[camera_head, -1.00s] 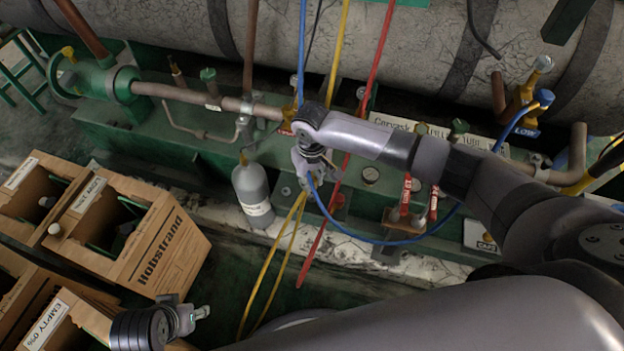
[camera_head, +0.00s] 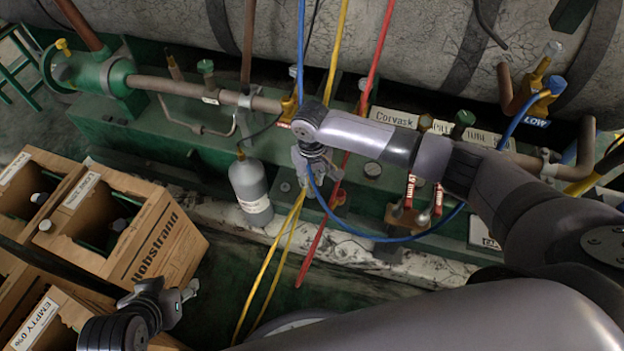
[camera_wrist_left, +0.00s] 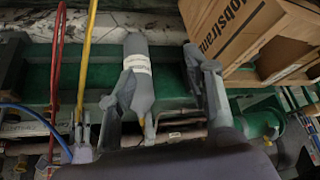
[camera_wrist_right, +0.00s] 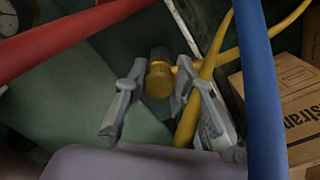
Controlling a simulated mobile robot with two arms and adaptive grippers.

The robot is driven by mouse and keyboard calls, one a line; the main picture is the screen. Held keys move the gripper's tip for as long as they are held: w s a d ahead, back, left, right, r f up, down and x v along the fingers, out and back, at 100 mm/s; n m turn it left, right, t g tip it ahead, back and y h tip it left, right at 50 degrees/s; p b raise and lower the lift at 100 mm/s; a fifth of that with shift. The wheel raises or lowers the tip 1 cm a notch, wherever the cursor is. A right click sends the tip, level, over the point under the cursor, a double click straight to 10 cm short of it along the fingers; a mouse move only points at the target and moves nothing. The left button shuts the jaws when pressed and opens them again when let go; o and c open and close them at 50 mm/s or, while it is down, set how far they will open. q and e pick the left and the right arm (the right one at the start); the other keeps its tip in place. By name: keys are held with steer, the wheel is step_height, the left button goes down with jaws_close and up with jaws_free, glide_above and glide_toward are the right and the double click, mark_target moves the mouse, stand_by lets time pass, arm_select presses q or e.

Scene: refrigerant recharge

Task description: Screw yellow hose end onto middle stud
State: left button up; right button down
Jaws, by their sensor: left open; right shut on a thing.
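My right gripper (camera_head: 308,165) is low over the green skid in the head view. In the right wrist view its fingers (camera_wrist_right: 162,100) stand on either side of the yellow hose end (camera_wrist_right: 158,78), a brass-yellow cap, and are shut on it. A dark round piece (camera_wrist_right: 158,53) sits directly at the cap's far end; whether this is the middle stud, and whether they are threaded together, I cannot tell. The yellow hose (camera_wrist_right: 225,50) runs beside the right finger. My left gripper (camera_head: 180,290) is open and empty, near the cardboard boxes.
A grey labelled cylinder (camera_head: 251,187) stands left of my right gripper. Red (camera_head: 372,70) and blue (camera_head: 300,50) hoses hang close by; the blue one also loops rightward. Open cardboard boxes (camera_head: 165,240) fill the lower left. Pipes and valves (camera_head: 545,90) line the skid.

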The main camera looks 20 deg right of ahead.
steer(key=shift+f+b, duration=0.6)
steer(key=shift+f, duration=0.05)
arm_select(q)
steer(key=w, duration=0.1)
steer(key=w+t, duration=0.1)
steer(key=w+d, duration=0.1)
steer(key=shift+r+t, duration=0.35)
steer(key=shift+t, duration=0.05)
arm_select(e)
steer(key=shift+r, duration=0.15)
steer(key=shift+p, duration=0.4)
arm_select(q)
steer(key=s+a+f+g, duration=0.2)
steer(key=s+g, duration=0.1)
steer(key=s, duration=0.3)
steer(key=shift+s+f+g+y+p, duration=0.25)
steer(key=shift+s+g+y+p, duration=0.05)
steer(key=shift+s+g+p, duration=0.1)
stand_by(0.7)
steer(key=shift+s+a+r, duration=0.1)
steer(key=shift+r, duration=0.05)
arm_select(e)
steer(key=shift+p, duration=0.4)
arm_select(q)
steer(key=shift+s+a+r, duration=0.1)
steer(key=shift+s+r, duration=0.2)
